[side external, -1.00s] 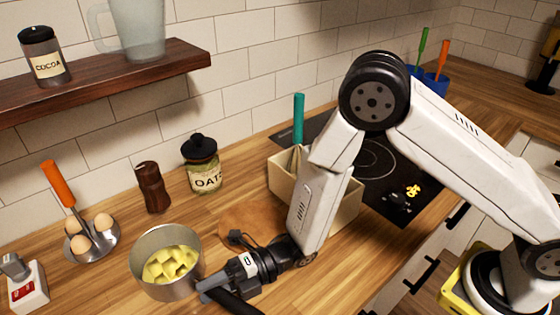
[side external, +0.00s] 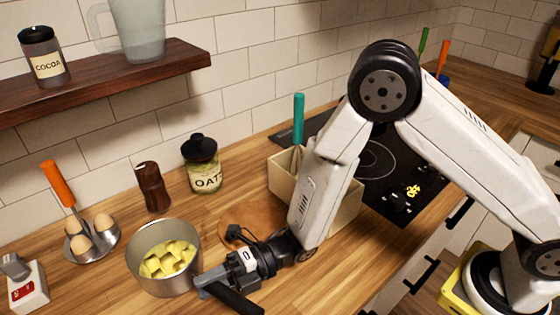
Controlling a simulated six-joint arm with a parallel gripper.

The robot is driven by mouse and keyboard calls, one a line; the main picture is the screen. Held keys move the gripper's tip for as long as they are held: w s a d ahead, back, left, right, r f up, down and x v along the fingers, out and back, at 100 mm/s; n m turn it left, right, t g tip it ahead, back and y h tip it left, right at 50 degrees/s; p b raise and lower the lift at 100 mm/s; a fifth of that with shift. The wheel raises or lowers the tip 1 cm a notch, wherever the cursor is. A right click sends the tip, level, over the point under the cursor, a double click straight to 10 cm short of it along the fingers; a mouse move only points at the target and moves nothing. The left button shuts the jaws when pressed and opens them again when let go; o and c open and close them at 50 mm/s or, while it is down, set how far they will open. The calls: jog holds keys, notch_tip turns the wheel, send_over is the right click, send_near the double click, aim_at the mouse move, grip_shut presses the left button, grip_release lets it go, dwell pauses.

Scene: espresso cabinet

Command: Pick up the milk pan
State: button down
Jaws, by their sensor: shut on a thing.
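The milk pan (side external: 166,282) is a silver metal pot with yellow chunks (side external: 168,258) inside, at the lower left of the counter. Its black handle (side external: 236,298) points toward the lower right. My gripper (side external: 212,286) is at the pan's right side, shut on the handle near the pan wall. The pan looks about upright. Its underside is hidden, so I cannot tell whether it is clear of the counter.
Behind the pan stand a brown pepper mill (side external: 152,187) and an oats jar (side external: 203,165). Eggs sit in a metal holder (side external: 112,238) with an orange handle to the left. A beige bin (side external: 283,175) and black cooktop (side external: 385,165) lie to the right. A wooden shelf (side external: 110,82) hangs above.

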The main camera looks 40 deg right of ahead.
notch_tip(320, 180, up, 17)
jog(key=shift+f, duration=0.15)
dwell(0.7)
dwell(0.6)
